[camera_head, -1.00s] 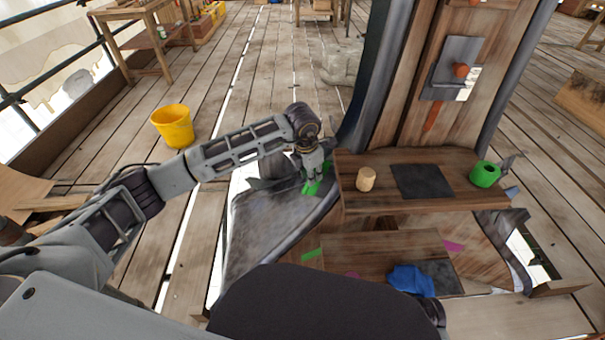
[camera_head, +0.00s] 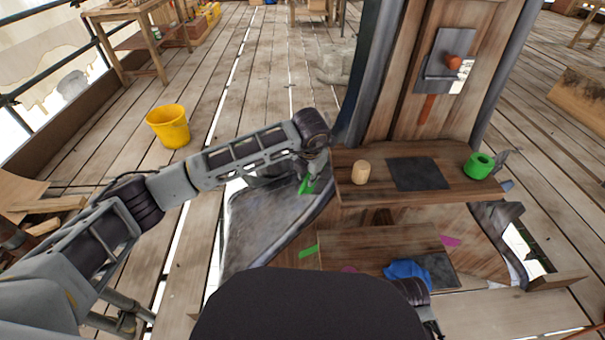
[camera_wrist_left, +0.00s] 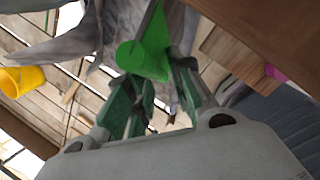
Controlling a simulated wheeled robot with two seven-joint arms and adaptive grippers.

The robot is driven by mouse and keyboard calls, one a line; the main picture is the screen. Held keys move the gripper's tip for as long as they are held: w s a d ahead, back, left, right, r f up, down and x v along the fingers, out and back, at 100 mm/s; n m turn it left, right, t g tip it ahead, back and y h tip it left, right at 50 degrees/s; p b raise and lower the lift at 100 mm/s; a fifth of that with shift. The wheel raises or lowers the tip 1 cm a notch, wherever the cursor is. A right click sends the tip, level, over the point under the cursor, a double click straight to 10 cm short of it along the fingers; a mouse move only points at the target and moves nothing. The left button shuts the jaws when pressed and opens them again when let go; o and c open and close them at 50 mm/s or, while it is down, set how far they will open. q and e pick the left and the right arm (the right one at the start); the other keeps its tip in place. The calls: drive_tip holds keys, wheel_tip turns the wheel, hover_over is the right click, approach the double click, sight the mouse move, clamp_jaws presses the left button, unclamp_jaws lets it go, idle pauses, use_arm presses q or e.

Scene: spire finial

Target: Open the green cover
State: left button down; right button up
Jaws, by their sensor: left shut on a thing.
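My left gripper (camera_head: 309,176) is beside the left edge of the wooden shelf, low and close to the grey curved base panel. It is shut on a green piece (camera_head: 307,186). In the left wrist view this green piece (camera_wrist_left: 143,60) shows a rounded cylindrical end and a flat pointed part above it, and the left gripper's fingers (camera_wrist_left: 155,90) are at either side of its lower end. I take it for the green cover; its hinge or mounting cannot be made out. My right gripper is not in view.
The upper wooden shelf (camera_head: 440,190) carries a wooden peg (camera_head: 361,172), a dark square plate (camera_head: 418,174) and a green ring (camera_head: 479,166). A blue cloth (camera_head: 408,270) lies on the lower shelf. A yellow bucket (camera_head: 168,127) stands on the open plank floor at left.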

use_arm(q)
drive_tip(key=shift+s+d, duration=0.1)
drive_tip(key=shift+d, duration=0.15)
idle(0.3)
drive_tip(key=c, duration=1.4)
unclamp_jaws()
drive_tip(key=shift+v, duration=5.95)
drive_tip(key=shift+d, duration=0.1)
